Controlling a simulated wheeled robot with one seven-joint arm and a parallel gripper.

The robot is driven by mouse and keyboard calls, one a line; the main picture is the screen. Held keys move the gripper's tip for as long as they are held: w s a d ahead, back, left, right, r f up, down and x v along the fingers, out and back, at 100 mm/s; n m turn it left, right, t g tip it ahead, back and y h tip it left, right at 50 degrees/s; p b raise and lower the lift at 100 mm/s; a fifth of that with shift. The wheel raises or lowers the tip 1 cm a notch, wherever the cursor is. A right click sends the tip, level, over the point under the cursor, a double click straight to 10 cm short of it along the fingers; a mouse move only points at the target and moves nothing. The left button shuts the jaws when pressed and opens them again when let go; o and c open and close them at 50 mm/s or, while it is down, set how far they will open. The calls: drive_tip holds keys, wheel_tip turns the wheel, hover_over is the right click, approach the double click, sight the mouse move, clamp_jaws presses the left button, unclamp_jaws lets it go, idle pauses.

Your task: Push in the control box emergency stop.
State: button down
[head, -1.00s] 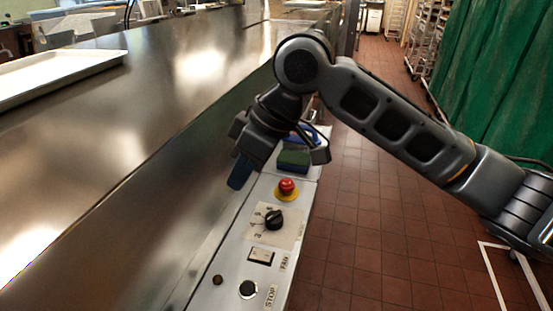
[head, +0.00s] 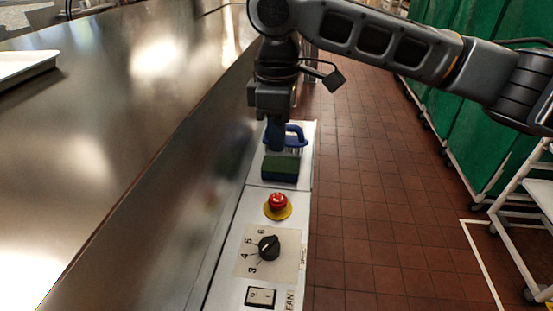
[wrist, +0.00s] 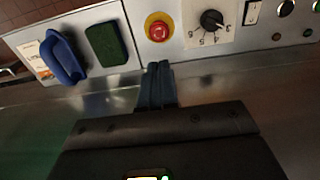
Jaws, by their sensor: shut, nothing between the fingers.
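The emergency stop is a red mushroom button (head: 278,201) on a yellow ring, on the light grey control box (head: 228,262) in the head view. It also shows in the wrist view (wrist: 158,30), just beyond my fingertips. My gripper (head: 276,146) is shut and empty, pointing down. In the head view it is farther along the box than the button, by the green sponge and blue-handled brush. In the wrist view its blue-grey fingers (wrist: 157,68) lie just below the button in the picture, apart from it.
A green sponge (head: 280,169) and a blue-handled brush (head: 297,136) lie on the box beyond the button. A black dial (head: 269,246) and a fan switch (head: 260,297) are on the near side. A steel counter (head: 130,110) runs along the left; tiled floor lies right.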

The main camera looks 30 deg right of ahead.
sight(278, 199)
wheel_tip(278, 199, down, 13)
drive_tip(key=shift+f, duration=0.1)
idle(0.3)
drive_tip(key=shift+s+f, duration=0.1)
drive_tip(key=shift+f, duration=0.35)
drive_tip(key=shift+s+f, duration=0.1)
drive_tip(key=shift+f, duration=0.7)
drive_tip(key=shift+r+p, duration=0.4)
wheel_tip(278, 199, up, 5)
drive_tip(key=p, duration=0.4)
drive_tip(key=shift+a+r, duration=0.1)
wheel_tip(278, 199, up, 9)
drive_tip(key=b, duration=0.1)
drive_tip(key=shift+r, duration=0.15)
